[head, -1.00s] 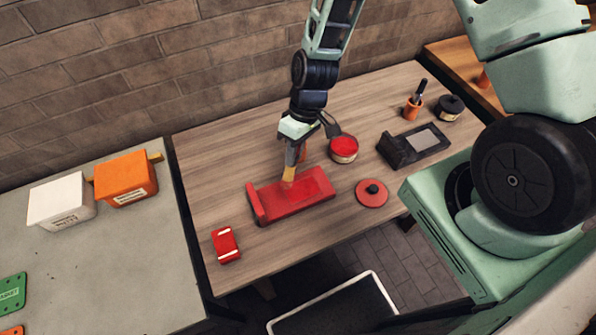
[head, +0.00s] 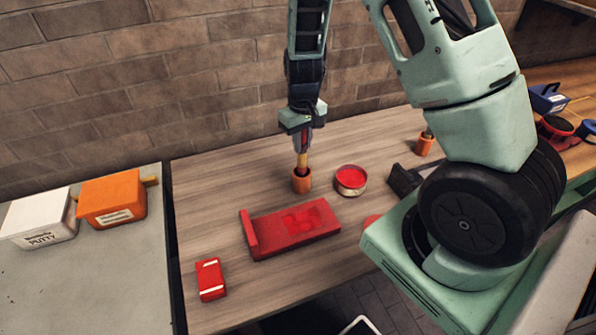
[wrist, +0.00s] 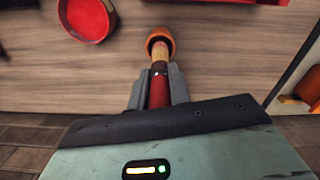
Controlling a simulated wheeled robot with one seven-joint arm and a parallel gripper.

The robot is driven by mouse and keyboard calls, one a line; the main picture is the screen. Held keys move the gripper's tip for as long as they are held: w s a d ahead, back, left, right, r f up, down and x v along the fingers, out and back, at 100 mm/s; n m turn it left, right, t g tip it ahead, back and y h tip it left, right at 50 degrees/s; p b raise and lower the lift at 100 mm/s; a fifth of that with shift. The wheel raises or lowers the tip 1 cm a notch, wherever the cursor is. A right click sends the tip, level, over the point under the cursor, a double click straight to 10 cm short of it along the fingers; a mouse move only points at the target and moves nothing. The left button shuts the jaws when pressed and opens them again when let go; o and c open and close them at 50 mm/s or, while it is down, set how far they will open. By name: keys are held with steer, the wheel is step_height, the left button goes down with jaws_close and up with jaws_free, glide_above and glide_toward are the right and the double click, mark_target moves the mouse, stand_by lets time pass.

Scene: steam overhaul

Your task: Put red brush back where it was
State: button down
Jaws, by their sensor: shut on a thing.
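My gripper (head: 303,148) is shut on the red brush (wrist: 158,92), gripping its red handle. The brush hangs upright with its tan lower part (head: 302,160) pointing down. Beneath it an orange cup (head: 301,182) stands on the wooden table, behind the red bracket; the cup also shows in the wrist view (wrist: 160,37). The brush's lower end meets the cup's mouth, and its tip is hidden. I cannot tell how deep it sits inside.
An open red paint tin (head: 350,180) stands right of the cup. The red bracket (head: 290,230) lies in front, and a small red block (head: 210,279) front left. A second orange cup (head: 424,145) and a dark part (head: 403,180) are at right. Orange (head: 112,200) and white (head: 40,222) boxes sit on the left bench.

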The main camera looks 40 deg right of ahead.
mark_target(302, 158)
steer(key=shift+f+p, duration=0.55)
steer(key=shift+f, duration=2.8)
steer(key=shift+f, duration=0.15)
steer(key=c, duration=1.3)
jaws_free()
